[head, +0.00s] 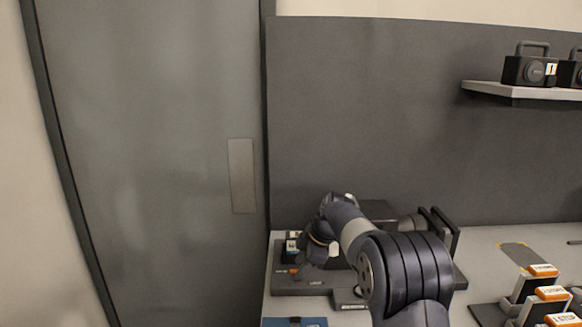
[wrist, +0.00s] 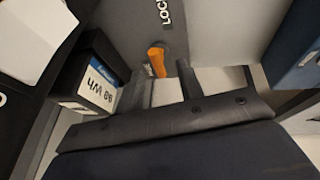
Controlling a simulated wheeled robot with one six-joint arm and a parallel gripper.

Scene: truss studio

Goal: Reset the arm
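My arm reaches over the left end of the worktop in the head view, bent at its wrist. My gripper (head: 312,254) hangs low above a dark grey base unit (head: 305,289) there, partly hidden by my own wrist. In the wrist view my gripper (wrist: 163,88) shows two grey fingers apart with nothing between them. An orange lever (wrist: 157,62) beside the word LOCK lies just beyond the fingertips. A black battery block (wrist: 92,85) with a white and blue "99 Wh" label stands left of the fingers. I cannot tell whether a finger touches the lever or battery.
A blue case (head: 294,322) lies at the worktop's front left edge. Orange-topped battery packs (head: 550,293) stand in holders on the right. A shelf (head: 545,92) with black boxes hangs at the upper right. The worktop (head: 485,250) between is mostly bare.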

